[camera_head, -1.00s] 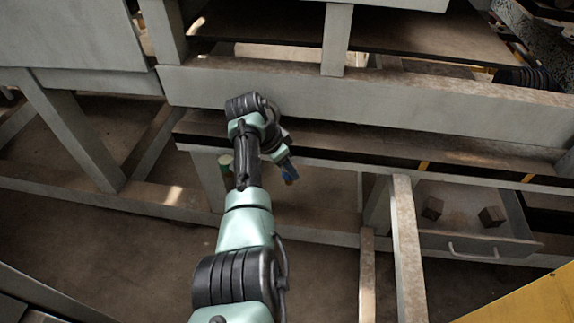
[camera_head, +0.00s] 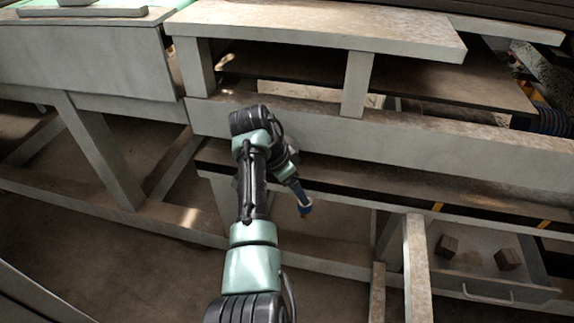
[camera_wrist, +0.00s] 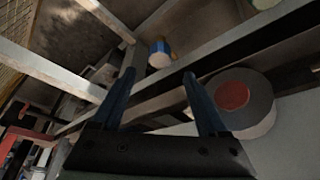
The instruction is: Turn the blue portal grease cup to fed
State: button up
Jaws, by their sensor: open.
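A small cup-like cylinder with a blue side, a yellow patch and a pale round face, which looks like the blue portal grease cup (camera_wrist: 159,54), shows near the top middle of the wrist view. It lies beyond the gap between my fingertips, apart from them. Its setting cannot be read. My gripper (camera_wrist: 159,74) is open and empty, with dark blue fingers on either side of that gap. In the head view my gripper (camera_head: 304,208) hangs in front of the lower beam of the frame, seen small, and I cannot make out the cup there.
A grey cylinder with a red round face (camera_wrist: 233,95) stands close to the right finger in the wrist view. In the head view a long grey beam (camera_head: 400,150) crosses behind my arm. An open drawer (camera_head: 485,285) holding two brown blocks is at lower right.

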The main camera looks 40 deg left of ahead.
jog(key=p+v, duration=0.1)
jog(key=v, duration=0.4)
jog(key=shift+r, duration=0.3)
